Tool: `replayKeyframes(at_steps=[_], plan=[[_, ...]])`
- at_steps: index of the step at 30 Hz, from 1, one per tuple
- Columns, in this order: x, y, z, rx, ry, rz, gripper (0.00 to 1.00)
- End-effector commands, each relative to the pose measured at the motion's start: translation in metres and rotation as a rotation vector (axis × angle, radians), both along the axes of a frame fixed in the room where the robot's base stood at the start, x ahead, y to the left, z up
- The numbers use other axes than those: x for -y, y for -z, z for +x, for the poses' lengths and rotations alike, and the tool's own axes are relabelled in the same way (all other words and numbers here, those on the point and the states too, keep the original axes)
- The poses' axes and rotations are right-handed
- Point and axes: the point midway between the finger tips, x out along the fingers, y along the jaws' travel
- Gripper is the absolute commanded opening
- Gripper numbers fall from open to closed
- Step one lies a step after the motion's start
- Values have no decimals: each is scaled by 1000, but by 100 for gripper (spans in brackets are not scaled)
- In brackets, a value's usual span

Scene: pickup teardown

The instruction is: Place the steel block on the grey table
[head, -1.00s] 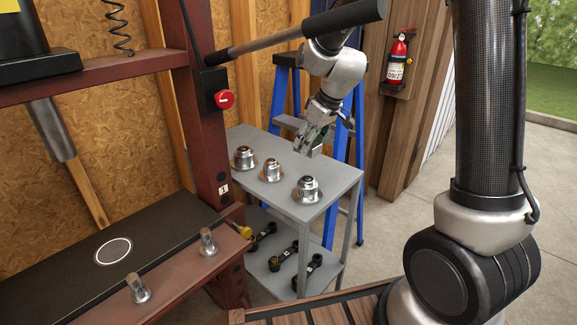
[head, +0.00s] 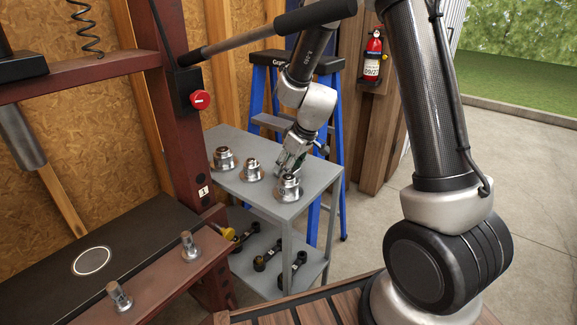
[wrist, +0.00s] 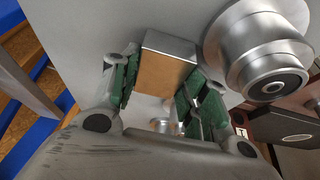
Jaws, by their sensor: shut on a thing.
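The steel block (wrist: 170,43) is between the green-padded fingers of my gripper (wrist: 160,88) in the wrist view. One bright steel face and one orange-brown face show. My gripper is shut on it. In the head view my gripper (head: 290,163) is low over the grey table (head: 313,187), just behind the nearest round metal part. The block cannot be made out there. I cannot tell whether it touches the tabletop.
Three round stepped metal parts stand on the tabletop; the nearest (head: 288,188) is close to my gripper and shows large beside the block in the wrist view (wrist: 262,50). Dark tools (head: 268,256) lie on the lower shelf. A blue ladder (head: 335,130) stands behind. A red press frame (head: 180,120) is at left.

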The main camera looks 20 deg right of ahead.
Motion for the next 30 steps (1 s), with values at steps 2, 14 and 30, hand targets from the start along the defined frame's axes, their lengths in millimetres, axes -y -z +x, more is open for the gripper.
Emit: replayKeyframes(at_steps=[2,14,30], plan=[[0,2,0,-1,1,0,46],[0,-1,0,1,0,1,53],[23,-95,-31,2,1,1,53]])
